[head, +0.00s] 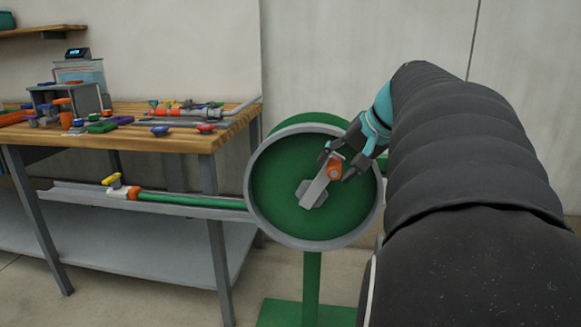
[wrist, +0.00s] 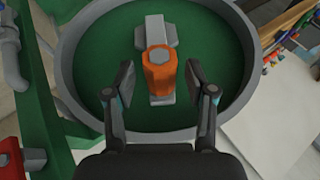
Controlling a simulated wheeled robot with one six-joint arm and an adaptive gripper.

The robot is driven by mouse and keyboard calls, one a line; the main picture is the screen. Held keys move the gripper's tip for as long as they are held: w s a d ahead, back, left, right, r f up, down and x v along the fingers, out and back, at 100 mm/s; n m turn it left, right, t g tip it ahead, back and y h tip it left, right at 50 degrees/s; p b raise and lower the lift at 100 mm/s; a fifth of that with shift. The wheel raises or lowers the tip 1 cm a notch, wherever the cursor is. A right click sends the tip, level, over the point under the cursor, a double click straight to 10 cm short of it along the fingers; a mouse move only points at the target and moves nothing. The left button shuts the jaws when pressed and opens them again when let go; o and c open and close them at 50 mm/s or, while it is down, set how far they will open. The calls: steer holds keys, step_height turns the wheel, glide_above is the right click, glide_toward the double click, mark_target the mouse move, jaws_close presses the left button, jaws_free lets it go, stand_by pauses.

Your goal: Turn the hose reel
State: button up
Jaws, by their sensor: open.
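The hose reel (head: 275,179) is a green disc with a grey rim on a green stand. A grey crank arm (head: 314,191) runs from its hub up and right to an orange handle (head: 335,169). In the wrist view the orange handle (wrist: 159,72) stands between the fingers, with the grey crank (wrist: 155,32) behind it. My gripper (head: 340,163) is at the handle and open. In the wrist view my gripper (wrist: 163,85) has one finger on each side of the handle, with a visible gap on both sides.
A wooden workbench (head: 180,139) with valves and fittings stands at the left. A green hose (head: 190,201) with an orange and yellow end lies in a grey trough (head: 80,196) leading to the reel. The reel's green base (head: 285,312) is on the floor. A wall stands behind.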

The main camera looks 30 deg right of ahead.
steer(key=v, duration=1)
steer(key=shift+s+r, duration=0.3)
